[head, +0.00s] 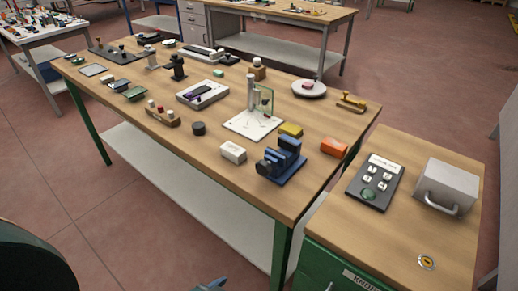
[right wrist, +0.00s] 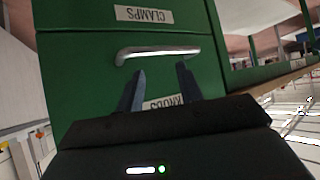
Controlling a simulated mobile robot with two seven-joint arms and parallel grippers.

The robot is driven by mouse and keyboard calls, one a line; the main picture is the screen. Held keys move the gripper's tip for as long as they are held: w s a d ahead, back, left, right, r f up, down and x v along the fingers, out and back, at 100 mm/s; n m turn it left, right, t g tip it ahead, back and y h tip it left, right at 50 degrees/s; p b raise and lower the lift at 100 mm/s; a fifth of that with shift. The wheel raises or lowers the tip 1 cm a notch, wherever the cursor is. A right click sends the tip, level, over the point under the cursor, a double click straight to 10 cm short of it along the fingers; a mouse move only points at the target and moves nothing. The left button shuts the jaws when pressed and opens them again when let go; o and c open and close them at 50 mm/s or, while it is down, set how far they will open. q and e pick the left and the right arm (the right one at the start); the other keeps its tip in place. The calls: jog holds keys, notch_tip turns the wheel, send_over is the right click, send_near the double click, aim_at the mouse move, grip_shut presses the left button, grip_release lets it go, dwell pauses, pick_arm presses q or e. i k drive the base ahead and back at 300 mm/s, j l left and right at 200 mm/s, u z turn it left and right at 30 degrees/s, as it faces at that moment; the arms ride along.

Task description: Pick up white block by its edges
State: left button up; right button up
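The white block (head: 233,152) rests on the wooden workbench (head: 215,130), near its front edge and left of a blue vise-like fixture (head: 282,161). No gripper is near the block. My right gripper (right wrist: 160,76) is open in the right wrist view, its two blue-grey fingers apart with nothing between them. It faces the green drawer cabinet (right wrist: 85,70). A small blue piece at the bottom edge of the head view looks like a gripper tip, but I cannot tell which arm it belongs to. My left gripper is not clearly seen.
A white plate with an upright glass pane (head: 264,100) stands behind the block. A yellow block (head: 290,130) and an orange block (head: 334,147) lie to the right. A dark round puck (head: 199,128) is to the left. A drawer handle (right wrist: 158,52) is ahead of my right gripper.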

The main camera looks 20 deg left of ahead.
aim_at(231, 150)
jog(key=j+z, duration=0.1)
jog(key=z, duration=1.15)
jog(key=j+z, duration=0.35)
jog(key=k+j+z, duration=0.15)
jog(key=z, duration=0.2)
jog(key=k+j+z, duration=0.15)
jog(key=j+z, duration=0.2)
jog(key=k+j+z, duration=0.6)
jog(key=k+j, duration=0.05)
jog(key=k, duration=0.1)
